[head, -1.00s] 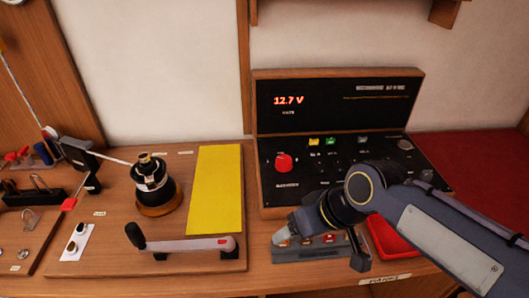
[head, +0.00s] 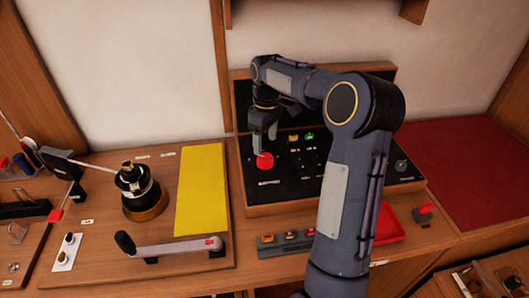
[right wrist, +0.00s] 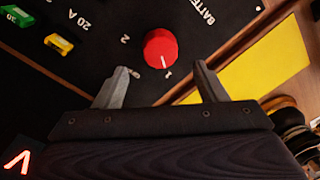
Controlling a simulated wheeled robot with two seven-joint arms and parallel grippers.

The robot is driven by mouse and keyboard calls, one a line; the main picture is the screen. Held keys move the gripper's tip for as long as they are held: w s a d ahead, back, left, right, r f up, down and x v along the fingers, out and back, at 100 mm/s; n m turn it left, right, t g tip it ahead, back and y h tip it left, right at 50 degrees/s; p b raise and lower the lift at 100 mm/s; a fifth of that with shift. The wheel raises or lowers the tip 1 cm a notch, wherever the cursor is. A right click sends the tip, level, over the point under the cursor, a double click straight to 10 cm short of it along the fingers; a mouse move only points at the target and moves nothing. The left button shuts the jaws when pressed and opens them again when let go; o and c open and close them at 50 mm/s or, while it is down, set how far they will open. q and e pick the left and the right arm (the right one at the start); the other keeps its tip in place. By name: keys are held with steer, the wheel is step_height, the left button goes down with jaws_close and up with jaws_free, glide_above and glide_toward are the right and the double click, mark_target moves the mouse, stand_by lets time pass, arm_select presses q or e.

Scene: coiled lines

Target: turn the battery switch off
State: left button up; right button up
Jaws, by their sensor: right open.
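The battery switch is a round red knob (head: 265,161) on the black panel (head: 290,190), at its left side. It also shows in the right wrist view (right wrist: 159,48), with part of a "BATTE" label and small white numbers around it. I cannot tell for sure which number it points to. My right gripper (head: 262,140) is over the knob, pointing down. In the right wrist view its two fingers (right wrist: 164,82) are spread and empty, with the knob between them and just beyond the tips. The fingers do not appear to touch it. My left gripper is out of view.
Green and yellow switches (right wrist: 60,43) sit beside the knob. A yellow sheet (head: 203,190), a winch (head: 143,192) and its crank handle (head: 170,248) lie left of the panel. A red tray (head: 390,226) is at the front right.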

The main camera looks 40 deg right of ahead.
mark_target(265, 156)
steer(key=shift+a+f, duration=0.15)
steer(key=shift+f, duration=2.6)
steer(key=c, duration=1)
steer(key=shift+m, duration=0.4)
steer(key=m, duration=0.4)
steer(key=shift+m, duration=0.4)
steer(key=m, duration=0.6)
steer(key=shift+s+t+p, duration=0.1)
steer(key=shift+t+p, duration=0.2)
